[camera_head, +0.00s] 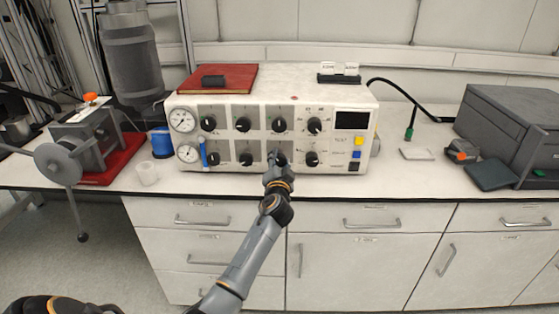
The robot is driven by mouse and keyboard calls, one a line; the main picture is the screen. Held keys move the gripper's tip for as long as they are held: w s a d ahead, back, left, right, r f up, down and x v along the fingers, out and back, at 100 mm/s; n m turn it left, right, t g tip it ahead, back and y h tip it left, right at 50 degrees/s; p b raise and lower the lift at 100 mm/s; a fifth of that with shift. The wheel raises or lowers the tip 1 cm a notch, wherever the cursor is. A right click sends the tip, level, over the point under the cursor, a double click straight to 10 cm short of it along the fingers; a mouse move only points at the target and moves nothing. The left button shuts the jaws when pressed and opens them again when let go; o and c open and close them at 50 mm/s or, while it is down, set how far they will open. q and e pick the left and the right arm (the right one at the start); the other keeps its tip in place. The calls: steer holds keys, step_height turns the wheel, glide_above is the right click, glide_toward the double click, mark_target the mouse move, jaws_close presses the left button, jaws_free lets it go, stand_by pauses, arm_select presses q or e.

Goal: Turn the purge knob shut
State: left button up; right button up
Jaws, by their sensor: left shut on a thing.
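A white control unit (345,93) stands on the bench with two rows of black knobs on its front. My left gripper (277,160) is at the front panel, shut on the third knob from the left in the lower row (281,156). The gripper hides most of this knob, so its pointer's direction cannot be told. The labels are too small to read, so I cannot confirm which knob is the purge knob. My right gripper is not in view.
Other knobs sit close by, one to the right (312,159) and one above (279,125). Two gauges (183,120) are at the panel's left. The bench right of the unit has free room.

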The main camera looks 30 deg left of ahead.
arm_select(q)
steer(key=m, duration=0.3)
steer(key=shift+m+p, duration=0.3)
steer(key=shift+p, duration=0.05)
steer(key=shift+m+p, duration=0.3)
steer(key=shift+m, duration=1.2)
steer(key=o, duration=1.2)
steer(key=shift+s+d+f, duration=0.1)
steer(key=v, duration=1.1)
steer(key=shift+s+d, duration=0.3)
